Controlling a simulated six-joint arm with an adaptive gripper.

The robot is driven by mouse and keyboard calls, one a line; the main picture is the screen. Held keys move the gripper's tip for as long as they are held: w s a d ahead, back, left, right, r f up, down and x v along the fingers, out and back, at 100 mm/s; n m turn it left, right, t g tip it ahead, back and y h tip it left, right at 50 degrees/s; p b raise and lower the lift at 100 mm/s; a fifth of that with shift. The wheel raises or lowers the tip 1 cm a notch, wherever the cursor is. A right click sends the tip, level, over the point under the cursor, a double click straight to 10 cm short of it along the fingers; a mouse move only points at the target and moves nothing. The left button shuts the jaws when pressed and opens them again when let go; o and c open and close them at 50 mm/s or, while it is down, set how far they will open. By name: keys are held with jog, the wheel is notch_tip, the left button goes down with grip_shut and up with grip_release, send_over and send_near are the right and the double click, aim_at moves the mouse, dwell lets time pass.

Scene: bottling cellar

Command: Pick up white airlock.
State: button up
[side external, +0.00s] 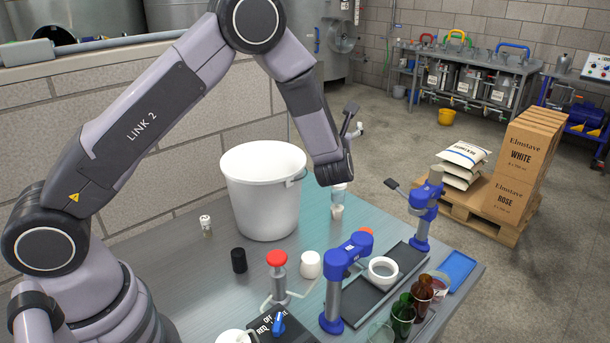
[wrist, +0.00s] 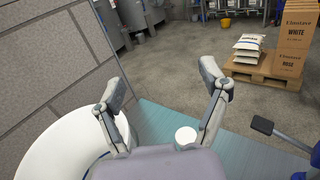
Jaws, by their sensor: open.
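My gripper (side external: 356,123) is raised above the table, right of the white bucket, with nothing between its fingers. In the wrist view its two fingers (wrist: 165,86) stand wide apart. I cannot tell for certain which piece is the white airlock. A small upright piece with a white top and clear body (side external: 206,226) stands left of the bucket. Another small white piece with a clear part (side external: 337,211) stands right of the bucket, below my arm's end. A round white top (wrist: 186,135) shows beyond my gripper body in the wrist view, partly hidden by it.
The white bucket (side external: 261,205) takes up the back of the table. In front are a black cylinder (side external: 239,260), a white jar (side external: 310,264), a red-topped device (side external: 278,275), blue cappers (side external: 343,262) and brown and green bottles (side external: 403,316). A brick wall runs behind.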

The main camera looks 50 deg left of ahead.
send_near(338, 195)
jog(key=x, duration=0.4)
jog(key=shift+w+a+f, duration=0.15)
jog(key=shift+w+a, duration=0.05)
jog(key=shift+a, duration=0.15)
jog(key=shift+w+a+f, duration=0.15)
jog(key=x, duration=0.7)
jog(key=shift+r, duration=0.35)
jog(key=shift+c, duration=0.2)
jog(key=c, duration=1.2)
